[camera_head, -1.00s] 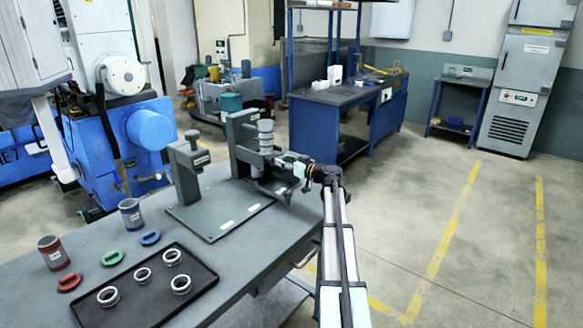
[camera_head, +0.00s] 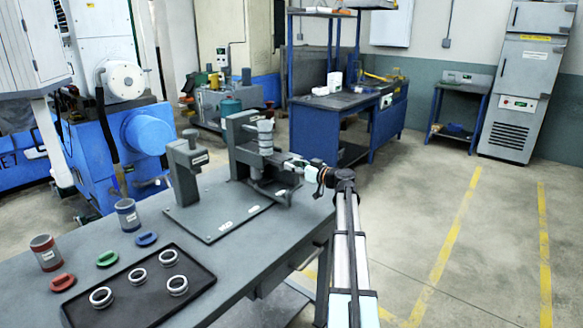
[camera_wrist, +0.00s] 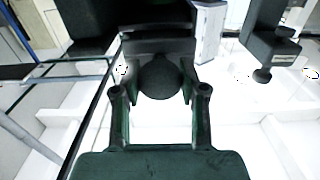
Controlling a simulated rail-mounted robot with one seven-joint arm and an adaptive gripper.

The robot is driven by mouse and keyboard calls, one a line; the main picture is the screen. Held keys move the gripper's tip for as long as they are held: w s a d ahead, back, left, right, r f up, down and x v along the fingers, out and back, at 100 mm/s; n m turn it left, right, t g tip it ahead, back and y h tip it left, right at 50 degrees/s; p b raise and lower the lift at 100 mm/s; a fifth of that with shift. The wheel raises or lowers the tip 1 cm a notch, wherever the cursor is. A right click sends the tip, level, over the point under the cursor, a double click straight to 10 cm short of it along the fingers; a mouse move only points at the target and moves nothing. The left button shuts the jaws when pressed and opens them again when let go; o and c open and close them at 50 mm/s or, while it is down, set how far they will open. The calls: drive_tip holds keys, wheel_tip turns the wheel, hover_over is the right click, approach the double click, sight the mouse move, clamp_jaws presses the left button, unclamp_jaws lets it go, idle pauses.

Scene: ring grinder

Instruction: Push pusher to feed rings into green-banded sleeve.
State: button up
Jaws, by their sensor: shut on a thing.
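My gripper (camera_head: 262,186) is at the grey press fixture (camera_head: 240,145) on the workbench, low beside its upright column. In the wrist view my gripper (camera_wrist: 158,72) has its two dark fingers on either side of a dark round knob (camera_wrist: 160,82) and is shut on it. The knob looks like part of the pusher, but the rest is hidden. A grey stacked cylinder (camera_head: 265,135) stands upright in the fixture above my gripper. I cannot make out a green band or rings on it.
A black tray (camera_head: 75,318) holds several pale rings (camera_head: 138,276). Red (camera_head: 62,282), green (camera_head: 107,259) and blue (camera_head: 147,239) oval pieces lie beside it, with a red-banded sleeve (camera_head: 47,254) and a blue-banded sleeve (camera_head: 127,216). The floor right of the bench is clear.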

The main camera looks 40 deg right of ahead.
drive_tip(key=o, duration=1.1)
drive_tip(key=shift+c, duration=0.2)
drive_tip(key=b+v, duration=0.3)
drive_tip(key=v, duration=0.2)
idle(0.4)
